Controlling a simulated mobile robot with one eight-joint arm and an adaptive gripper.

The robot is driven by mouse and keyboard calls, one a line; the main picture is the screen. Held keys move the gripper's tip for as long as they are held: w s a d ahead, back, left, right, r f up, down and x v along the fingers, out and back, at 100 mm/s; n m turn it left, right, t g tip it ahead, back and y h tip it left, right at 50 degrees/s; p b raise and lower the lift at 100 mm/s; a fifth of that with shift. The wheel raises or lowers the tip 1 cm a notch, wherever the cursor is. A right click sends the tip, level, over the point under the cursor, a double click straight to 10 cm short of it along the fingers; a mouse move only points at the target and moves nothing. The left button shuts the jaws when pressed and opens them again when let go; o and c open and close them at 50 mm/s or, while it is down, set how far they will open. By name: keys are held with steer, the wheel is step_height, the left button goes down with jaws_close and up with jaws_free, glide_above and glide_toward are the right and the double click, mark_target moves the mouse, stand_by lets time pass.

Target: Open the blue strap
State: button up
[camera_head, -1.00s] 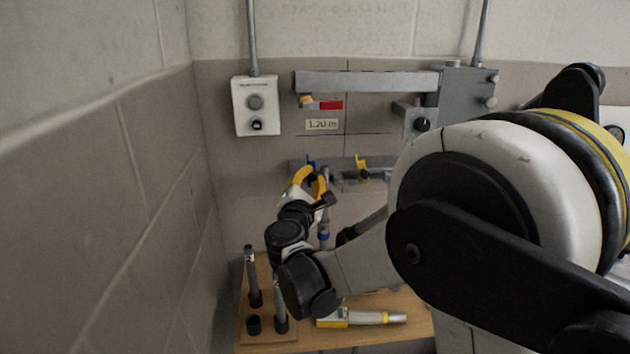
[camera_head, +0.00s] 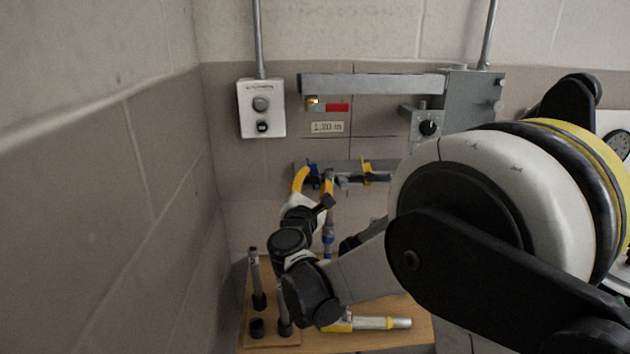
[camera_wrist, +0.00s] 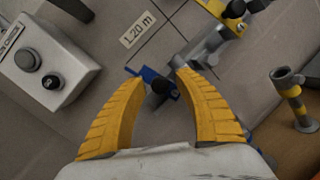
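The blue strap (camera_wrist: 150,74) is at the left end of the grey wall rail, with a dark round part beside it. In the head view the blue strap (camera_head: 312,167) shows small, at the tips of my gripper (camera_head: 314,176). In the wrist view my gripper (camera_wrist: 161,74) is open, its two yellow fingers apart. The blue strap lies between and just beyond the fingertips. I cannot tell whether either finger touches it. The left finger partly hides the strap's surroundings in the head view.
A yellow clamp (camera_head: 366,170) sits further right on the same rail. A white control box (camera_head: 262,108) is on the wall at left. A grey bar (camera_head: 372,85) runs above. A wooden table (camera_head: 390,337) below holds upright posts and a yellow-grey tool (camera_head: 375,323).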

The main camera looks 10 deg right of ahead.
stand_by(0.3)
steer(key=v, duration=1.2)
steer(key=s+d+f+m+g, duration=0.5)
steer(key=s+d+m+g, duration=0.3)
steer(key=d+m, duration=0.4)
steer(key=s+a+f+m+g+y, duration=0.1)
steer(key=s+a+f+m+y, duration=0.1)
steer(key=s+m, duration=0.4)
steer(key=s+a+f+m+g+y, duration=0.1)
steer(key=s+m+y, duration=0.4)
steer(key=s, duration=0.5)
step_height(320, 180, down, 2)
steer(key=shift+a+f+m+g, duration=0.1)
steer(key=shift+a+m+g, duration=0.2)
steer(key=shift+a+m, duration=0.45)
